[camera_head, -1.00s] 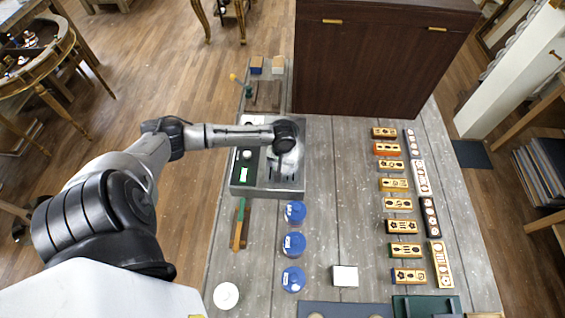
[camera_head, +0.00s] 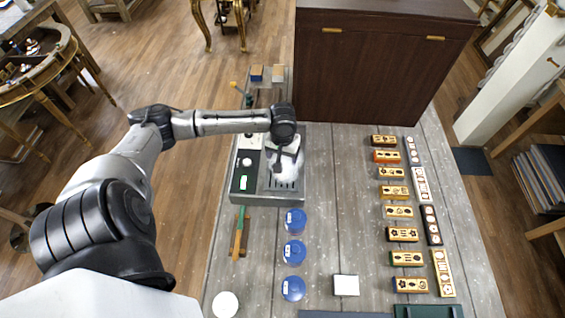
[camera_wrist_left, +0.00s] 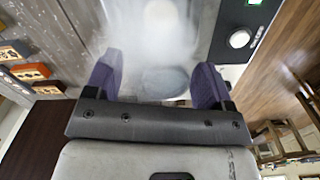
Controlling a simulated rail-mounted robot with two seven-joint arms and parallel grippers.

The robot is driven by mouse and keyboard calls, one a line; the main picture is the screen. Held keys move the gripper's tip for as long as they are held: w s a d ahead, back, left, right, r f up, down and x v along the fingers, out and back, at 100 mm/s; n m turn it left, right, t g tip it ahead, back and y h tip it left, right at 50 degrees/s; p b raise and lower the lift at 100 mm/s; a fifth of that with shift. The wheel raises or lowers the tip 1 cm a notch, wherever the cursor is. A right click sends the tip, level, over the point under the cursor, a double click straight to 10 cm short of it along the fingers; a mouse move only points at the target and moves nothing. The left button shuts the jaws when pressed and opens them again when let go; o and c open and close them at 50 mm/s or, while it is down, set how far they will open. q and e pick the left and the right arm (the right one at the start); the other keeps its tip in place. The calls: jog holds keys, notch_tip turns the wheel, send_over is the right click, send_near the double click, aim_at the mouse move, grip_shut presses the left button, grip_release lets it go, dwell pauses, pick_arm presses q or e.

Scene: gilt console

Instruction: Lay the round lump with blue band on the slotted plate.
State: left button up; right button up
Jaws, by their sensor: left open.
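The slotted plate (camera_head: 292,184) is the dark-slotted top of a grey metal unit on the bench, partly veiled by white haze in the head view. My left gripper (camera_head: 287,160) points down over it, open. In the left wrist view its two purple-grey fingers (camera_wrist_left: 157,84) stand well apart. A pale, rounded shape (camera_wrist_left: 165,82) shows between them through the haze; no blue band is clear on it, so I cannot tell whether it is the lump. I cannot tell whether the fingers touch it. My right gripper is not in view.
The unit carries a white knob (camera_head: 247,162) and a lit green display (camera_head: 243,183). Several blue-topped round items, one here (camera_head: 295,222), stand in front. A white block (camera_head: 346,285) lies nearer. Decorated tiles (camera_head: 402,234) line the right. A dark cabinet (camera_head: 375,65) stands behind.

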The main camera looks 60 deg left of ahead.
pick_arm(q)
jog(key=s+d+f+m+t+h, duration=0.1)
jog(key=s+d+f+m, duration=0.3)
jog(key=d, duration=0.5)
jog(key=s+d+f+m+t, duration=0.15)
jog(key=s+d+m, duration=0.3)
jog(key=d, duration=0.45)
jog(key=s+d+r+m+t, duration=0.1)
jog(key=s+d+r+m, duration=0.1)
jog(key=s+d, duration=0.4)
jog(key=shift+s+y, duration=0.4)
jog(key=shift+s, duration=1.2)
